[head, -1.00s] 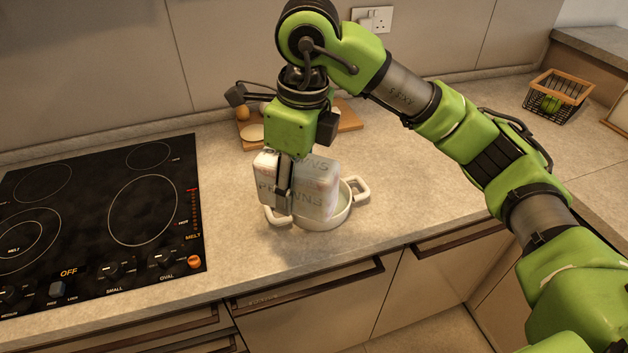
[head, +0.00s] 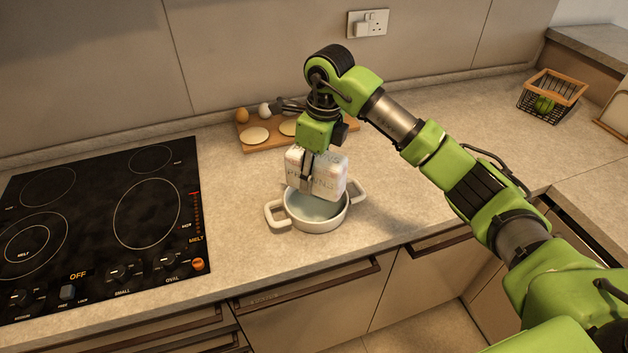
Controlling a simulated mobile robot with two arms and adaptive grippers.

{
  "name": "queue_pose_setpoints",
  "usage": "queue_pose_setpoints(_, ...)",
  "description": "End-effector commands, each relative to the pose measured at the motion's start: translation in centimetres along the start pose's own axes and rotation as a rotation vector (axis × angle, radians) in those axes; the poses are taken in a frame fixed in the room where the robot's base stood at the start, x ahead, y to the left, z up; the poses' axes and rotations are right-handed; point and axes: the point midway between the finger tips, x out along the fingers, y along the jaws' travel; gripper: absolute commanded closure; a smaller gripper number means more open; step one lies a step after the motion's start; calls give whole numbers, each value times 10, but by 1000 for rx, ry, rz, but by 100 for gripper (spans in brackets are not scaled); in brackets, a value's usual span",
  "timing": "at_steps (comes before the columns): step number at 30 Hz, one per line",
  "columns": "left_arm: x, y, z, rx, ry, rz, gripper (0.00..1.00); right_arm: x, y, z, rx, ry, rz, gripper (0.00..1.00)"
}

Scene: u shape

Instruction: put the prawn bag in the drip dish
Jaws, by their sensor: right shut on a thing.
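The prawn bag (head: 327,178) is a whitish block-shaped pack with faint grey lettering. My right gripper (head: 307,178) is shut on it, with a dark finger across its front face, and holds it upright. The drip dish (head: 318,220) is a round white dish with two loop handles, standing on the worktop right of the hob. The bag is over the back part of the dish and hides its far rim. I cannot tell whether the bag touches the dish. The dish's visible inside looks empty. My left gripper is not in view.
A black hob (head: 100,225) lies at the left. A wooden board (head: 262,140) with eggs and pale round pieces is behind the dish. A wire basket (head: 551,95) with green contents stands at the far right. The worktop around the dish is mostly clear.

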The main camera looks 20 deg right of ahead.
Motion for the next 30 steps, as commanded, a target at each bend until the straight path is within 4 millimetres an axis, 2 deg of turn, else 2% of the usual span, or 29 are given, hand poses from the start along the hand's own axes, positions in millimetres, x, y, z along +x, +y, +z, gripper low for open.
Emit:
queue_pose_setpoints(2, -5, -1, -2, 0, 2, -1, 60, 7, -6, 0, 3, 2, 2, 92)
queue_pose_setpoints(6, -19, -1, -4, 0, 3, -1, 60, 26, -5, -3, 0, 3, 4, 92)
queue_pose_setpoints(9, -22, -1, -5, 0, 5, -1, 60, 35, -6, -4, 0, 0, 1, 92)
queue_pose_setpoints(19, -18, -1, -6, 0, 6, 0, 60, 40, -6, -4, 0, 0, -1, 92)
queue_pose_setpoints(20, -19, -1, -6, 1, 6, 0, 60, 40, -6, -4, 0, 1, 0, 52)
queue_pose_setpoints(21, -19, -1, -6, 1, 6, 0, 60, 40, -6, -4, 0, 1, 0, 43)
queue_pose_setpoints(30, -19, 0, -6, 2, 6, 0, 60, 39, -6, -4, 0, 1, 0, 43)
